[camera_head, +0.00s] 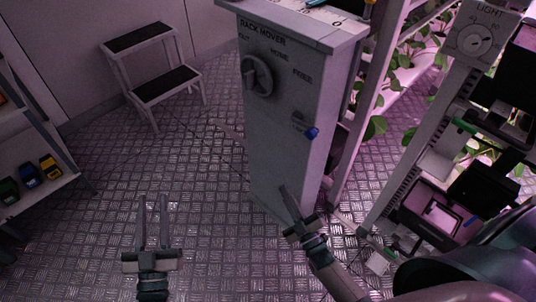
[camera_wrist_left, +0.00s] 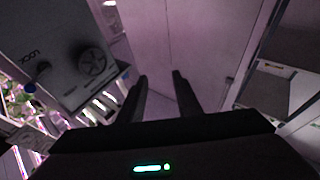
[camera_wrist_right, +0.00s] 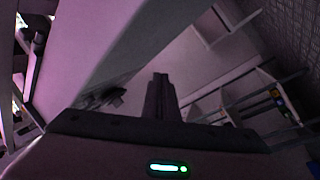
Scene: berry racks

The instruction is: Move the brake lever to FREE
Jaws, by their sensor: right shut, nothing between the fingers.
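The brake lever (camera_head: 312,133) has a blue knob and sits low on the right of the grey cabinet's front (camera_head: 270,150). Its knob points right and slightly down from its pivot. The word FREE (camera_head: 302,75) is printed above it. In the left wrist view the blue knob (camera_wrist_left: 30,88) shows at the far left, near what looks like the word LOCK (camera_wrist_left: 28,57). My right gripper (camera_head: 284,188) is shut and empty, below the lever and apart from it. My left gripper (camera_head: 153,197) is open and empty over the floor, left of the cabinet.
A step stool (camera_head: 165,84) stands behind left. A shelf (camera_head: 40,150) with small coloured items is at the left edge. Plant racks (camera_head: 380,100) stand right. The middle floor is clear.

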